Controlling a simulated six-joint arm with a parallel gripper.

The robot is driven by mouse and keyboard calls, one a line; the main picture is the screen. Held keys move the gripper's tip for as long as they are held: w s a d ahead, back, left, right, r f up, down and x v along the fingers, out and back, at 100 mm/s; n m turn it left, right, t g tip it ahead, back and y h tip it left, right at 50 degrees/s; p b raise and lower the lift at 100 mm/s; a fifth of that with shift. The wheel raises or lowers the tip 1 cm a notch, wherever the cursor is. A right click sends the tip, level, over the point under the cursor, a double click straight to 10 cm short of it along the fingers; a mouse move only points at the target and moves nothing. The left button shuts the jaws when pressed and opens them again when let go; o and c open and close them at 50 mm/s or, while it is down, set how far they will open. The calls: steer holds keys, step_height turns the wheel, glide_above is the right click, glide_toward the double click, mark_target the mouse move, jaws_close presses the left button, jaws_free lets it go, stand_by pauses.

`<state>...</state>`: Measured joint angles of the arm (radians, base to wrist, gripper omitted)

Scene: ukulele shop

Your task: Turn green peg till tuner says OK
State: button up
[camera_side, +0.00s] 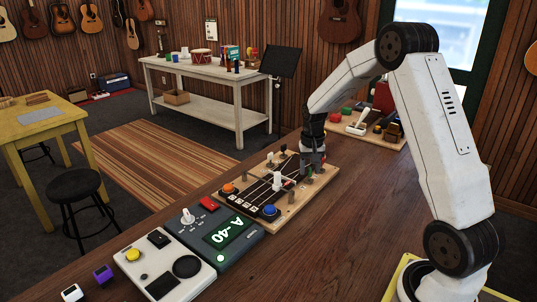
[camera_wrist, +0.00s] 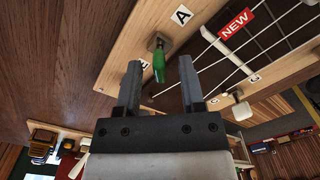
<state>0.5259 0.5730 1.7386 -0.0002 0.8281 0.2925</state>
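The green peg (camera_wrist: 159,66) hangs from a small metal post at the board's edge, beside the "A" label, in the wrist view. My gripper (camera_wrist: 160,74) is open, one finger on each side of the peg, with a visible gap at both sides. In the side view my gripper (camera_side: 313,170) is low at the far right end of the string board (camera_side: 292,208); I cannot make out the green peg there.
The string board carries an orange button (camera_side: 228,188), a blue button (camera_side: 269,211) and other pegs. A red "NEW" tag (camera_wrist: 236,24) lies by the strings. A grey box with a yellow button (camera_side: 133,254) is left of the tuner. Bare wooden bench (camera_side: 330,235) lies in front.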

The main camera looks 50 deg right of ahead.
mark_target(310, 168)
stand_by(0.3)
steer(key=shift+r, duration=3.9)
steer(key=shift+a, duration=0.1)
steer(key=s+a+f+n+t, duration=0.1)
steer(key=s+a+f+n, duration=0.1)
steer(key=a, duration=0.5)
steer(key=s+a+f+n, duration=0.2)
steer(key=s+a+n, duration=0.2)
steer(key=s+a, duration=0.2)
steer(key=s+a+f+n+t, duration=0.1)
steer(key=s+a+f+n, duration=0.1)
steer(key=a, duration=0.8)
steer(key=shift+s+a+f+n+t, duration=0.1)
steer(key=shift+s+f+n+t, duration=0.1)
steer(key=shift+s+n, duration=0.3)
steer(key=shift+s+a+f+n+t, duration=0.1)
steer(key=shift+s+f+n, duration=0.1)
steer(key=shift+s, duration=0.5)
